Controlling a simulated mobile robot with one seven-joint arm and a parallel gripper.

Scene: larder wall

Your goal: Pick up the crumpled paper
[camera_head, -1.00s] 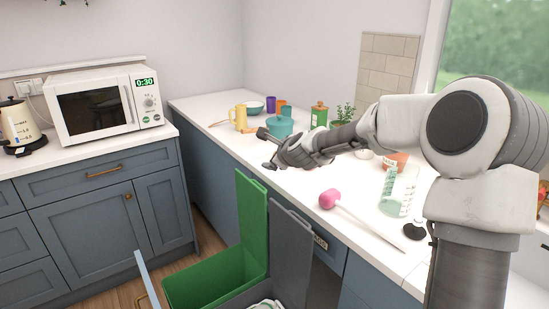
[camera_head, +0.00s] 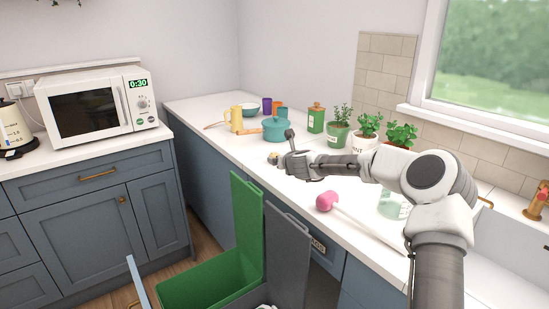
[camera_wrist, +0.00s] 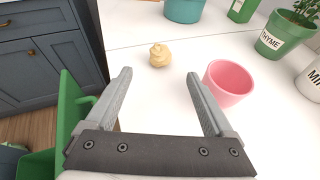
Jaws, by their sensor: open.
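The crumpled paper (camera_wrist: 160,55) is a small pale yellow wad on the white counter. In the wrist view it lies just beyond my fingertips, roughly centred between them and apart from both. In the head view it appears as a small yellowish spot (camera_head: 273,158) beside my fingers, partly hidden. My gripper (camera_wrist: 160,74) is open and empty, with its two grey fingers spread wide. In the head view my gripper (camera_head: 281,150) hangs over the counter, in front of the teal pot.
A pink cup (camera_wrist: 230,82) stands close to my right finger in the wrist view. Beyond are a teal pot (camera_head: 276,130) and a thyme pot (camera_wrist: 276,42). The green bin (camera_head: 247,225) stands open below.

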